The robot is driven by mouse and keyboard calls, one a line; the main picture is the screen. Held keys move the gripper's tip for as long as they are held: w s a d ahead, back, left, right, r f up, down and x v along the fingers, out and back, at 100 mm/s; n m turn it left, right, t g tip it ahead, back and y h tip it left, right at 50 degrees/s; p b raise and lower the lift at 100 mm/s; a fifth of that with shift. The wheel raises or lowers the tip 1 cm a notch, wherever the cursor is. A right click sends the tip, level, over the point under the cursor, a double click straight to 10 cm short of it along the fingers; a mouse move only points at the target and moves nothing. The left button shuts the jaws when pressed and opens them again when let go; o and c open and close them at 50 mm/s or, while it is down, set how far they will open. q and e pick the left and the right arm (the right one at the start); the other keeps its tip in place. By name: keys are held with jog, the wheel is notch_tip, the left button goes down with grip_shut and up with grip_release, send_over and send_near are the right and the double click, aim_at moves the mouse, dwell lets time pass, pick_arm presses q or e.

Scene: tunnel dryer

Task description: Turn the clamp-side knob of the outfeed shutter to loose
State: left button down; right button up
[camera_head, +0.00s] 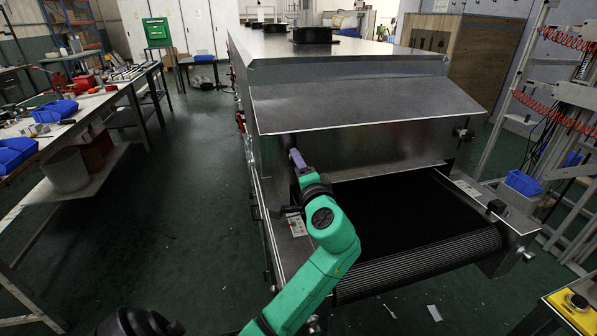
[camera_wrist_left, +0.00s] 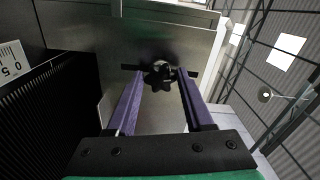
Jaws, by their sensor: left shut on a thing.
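The outfeed shutter (camera_head: 370,100) is the sloping metal hood over the dryer's belt end. In the left wrist view a black lobed knob (camera_wrist_left: 160,75) sits on the metal side, in front of a dark horizontal slot. My left gripper (camera_head: 296,158) reaches the left side of the opening. Its two purple fingers also show in the left wrist view (camera_wrist_left: 160,80), one on each side of the knob, and they are shut on it. In the head view this knob is hidden by the gripper. Another black knob (camera_head: 463,134) shows on the shutter's right side. My right gripper is not in view.
The black conveyor belt (camera_head: 400,215) runs out below the shutter, to the right of my left arm. A workbench (camera_head: 90,105) with blue bins stands at the left, across a clear floor aisle. A grey frame with red coiled hoses (camera_head: 560,115) stands at the right.

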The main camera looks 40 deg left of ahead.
pick_arm(q)
jog(key=shift+f, duration=0.25)
dwell(0.3)
jog(key=shift+c, duration=1.5)
grip_release()
jog(key=shift+s+r, duration=0.1)
jog(key=shift+r, duration=0.05)
jog(key=shift+d, duration=0.1)
jog(key=b+v, duration=0.2)
jog(key=v, duration=1.2)
jog(key=shift+d, duration=0.15)
jog(key=shift+s, duration=0.1)
